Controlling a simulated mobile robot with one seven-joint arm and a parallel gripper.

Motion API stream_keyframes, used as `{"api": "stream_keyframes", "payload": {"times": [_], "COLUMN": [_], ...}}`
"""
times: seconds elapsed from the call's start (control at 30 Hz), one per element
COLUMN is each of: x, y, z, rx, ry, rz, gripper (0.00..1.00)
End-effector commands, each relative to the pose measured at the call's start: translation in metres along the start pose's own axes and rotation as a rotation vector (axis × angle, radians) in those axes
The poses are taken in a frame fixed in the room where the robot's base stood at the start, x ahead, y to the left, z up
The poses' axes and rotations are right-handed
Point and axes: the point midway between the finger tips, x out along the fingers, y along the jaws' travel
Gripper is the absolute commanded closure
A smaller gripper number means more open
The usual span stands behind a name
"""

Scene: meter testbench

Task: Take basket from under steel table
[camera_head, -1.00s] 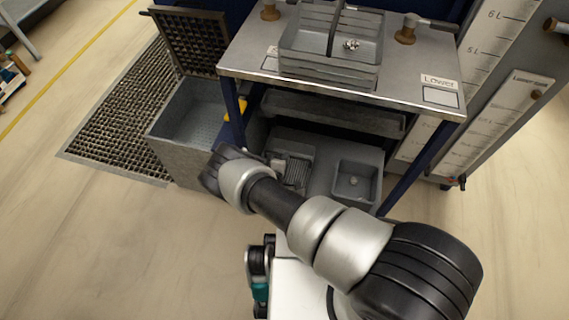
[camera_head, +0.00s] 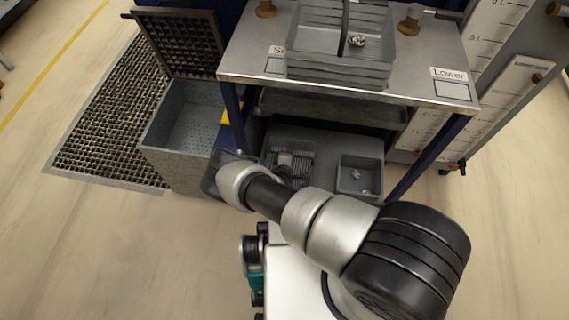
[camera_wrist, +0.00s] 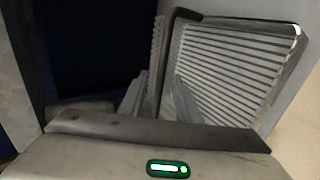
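The steel table (camera_head: 262,62) stands ahead, with a lower shelf under its top. A grey slatted basket (camera_head: 296,152) sits on that shelf at left, partly hidden by my arm. In the wrist view the basket (camera_wrist: 235,62) fills the right, seen close, with a dark handle bar (camera_wrist: 170,48) along its near side. My gripper (camera_wrist: 158,94) is open, its two grey fingers apart and pointing at the basket, with the handle and basket edge between or just beyond them. I cannot tell whether they touch. In the head view the fingers are hidden behind my wrist.
A grey bin (camera_head: 360,176) holding a small item sits right on the shelf. Another slatted basket (camera_head: 340,72) stands on the tabletop. A blue table leg (camera_head: 428,155) is at right. An open grey tank (camera_head: 190,125) stands left. Floor in front is clear.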

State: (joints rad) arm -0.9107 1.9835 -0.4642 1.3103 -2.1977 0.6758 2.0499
Motion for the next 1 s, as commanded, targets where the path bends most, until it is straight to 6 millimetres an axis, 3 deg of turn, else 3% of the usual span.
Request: {"api": "stream_keyframes", "payload": {"times": [0.37,0.5,0.57,1.0], "x": [0.0018,0.0018,0.0017,0.0018], "y": [-0.0013,-0.0013,-0.0013,-0.0009], "z": [0.0039,0.0038,0.0038,0.0034], "rx": [0.000,0.000,0.000,0.000], "ry": [0.001,0.001,0.001,0.002], "rz": [0.000,0.000,0.000,0.001], "gripper": [0.70,0.93,1.00,1.00]}}
